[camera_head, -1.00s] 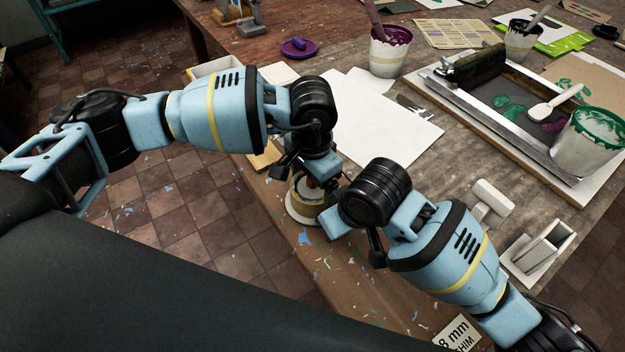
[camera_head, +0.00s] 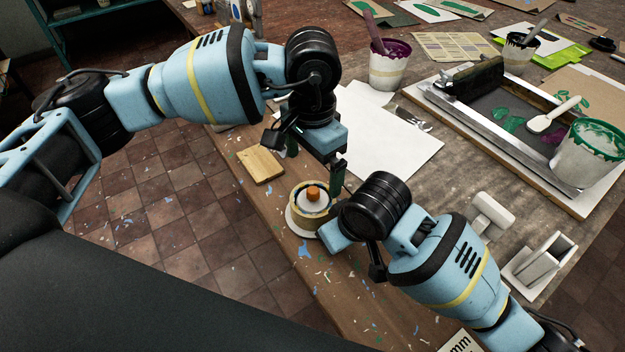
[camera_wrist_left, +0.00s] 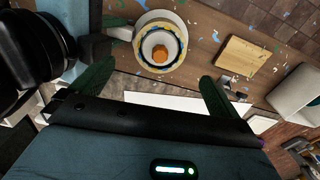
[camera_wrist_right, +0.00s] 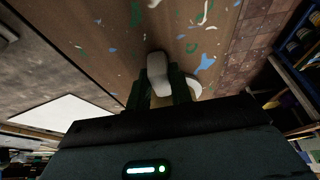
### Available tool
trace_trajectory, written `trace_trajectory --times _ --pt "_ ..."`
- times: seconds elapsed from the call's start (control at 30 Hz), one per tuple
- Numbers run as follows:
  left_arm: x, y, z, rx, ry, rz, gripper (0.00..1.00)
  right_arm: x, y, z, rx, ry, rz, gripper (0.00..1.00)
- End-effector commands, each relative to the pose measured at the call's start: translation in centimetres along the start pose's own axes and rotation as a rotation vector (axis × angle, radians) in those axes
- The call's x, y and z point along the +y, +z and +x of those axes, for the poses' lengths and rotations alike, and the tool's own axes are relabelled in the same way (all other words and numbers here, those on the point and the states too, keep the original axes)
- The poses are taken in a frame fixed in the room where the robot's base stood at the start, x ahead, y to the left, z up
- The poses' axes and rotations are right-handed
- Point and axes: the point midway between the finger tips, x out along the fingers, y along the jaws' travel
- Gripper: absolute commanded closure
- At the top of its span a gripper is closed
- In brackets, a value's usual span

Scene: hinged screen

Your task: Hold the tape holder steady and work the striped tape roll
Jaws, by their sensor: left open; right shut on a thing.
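The tape holder (camera_head: 300,225) has a round white base near the table's front edge. The striped tape roll (camera_head: 298,205) sits on it, cream with a dark-striped ring, with an orange knob (camera_head: 313,193) at its centre. The roll also shows in the left wrist view (camera_wrist_left: 142,62). My left gripper (camera_head: 314,160) is open and empty, apart from the roll, above and behind it. My right gripper (camera_wrist_right: 160,90) is shut on a pale projecting part of the holder (camera_wrist_right: 157,70). Its fingers are hidden in the head view.
A wooden block (camera_head: 260,164) lies left of the holder. White paper (camera_head: 390,145) lies behind it. A pale slotted block (camera_head: 540,258) stands at the right. A purple paint cup (camera_head: 389,65) and a screen frame (camera_head: 510,135) are farther back.

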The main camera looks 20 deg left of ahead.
Motion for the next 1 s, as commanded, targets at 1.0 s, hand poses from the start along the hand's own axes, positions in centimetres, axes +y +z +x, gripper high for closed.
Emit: trace_trajectory --times 1.0 --pt "-0.1 0.0 -2.5 0.000 -0.001 -0.002 0.00 0.0 0.1 0.1 -0.002 0.000 0.000 0.63"
